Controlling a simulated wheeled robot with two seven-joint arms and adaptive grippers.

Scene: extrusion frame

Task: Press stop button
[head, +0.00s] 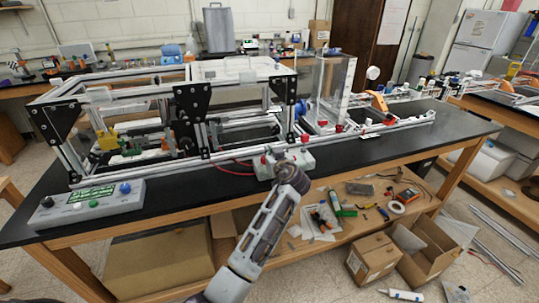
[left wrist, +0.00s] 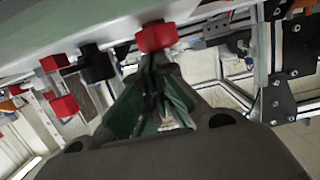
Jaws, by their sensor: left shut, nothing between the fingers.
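A grey-white control box (head: 303,160) with red knobs sits at the front edge of the black bench. My left arm reaches up to it from the bottom of the head view, and the left gripper (head: 272,153) is at the box's left part, small and partly hidden. In the left wrist view the left gripper (left wrist: 156,62) is shut and empty. Its fingertips are right at a red button (left wrist: 157,37), seemingly touching or nearly touching it; I cannot tell which. Which button is labelled stop is not readable. My right gripper is not in view.
A second box (head: 88,205) with a display and coloured buttons stands at the bench's left end. An aluminium extrusion frame (head: 180,88) stands behind the boxes. In the left wrist view, a black knob (left wrist: 95,62) and another red knob (left wrist: 63,105) are left of the fingers.

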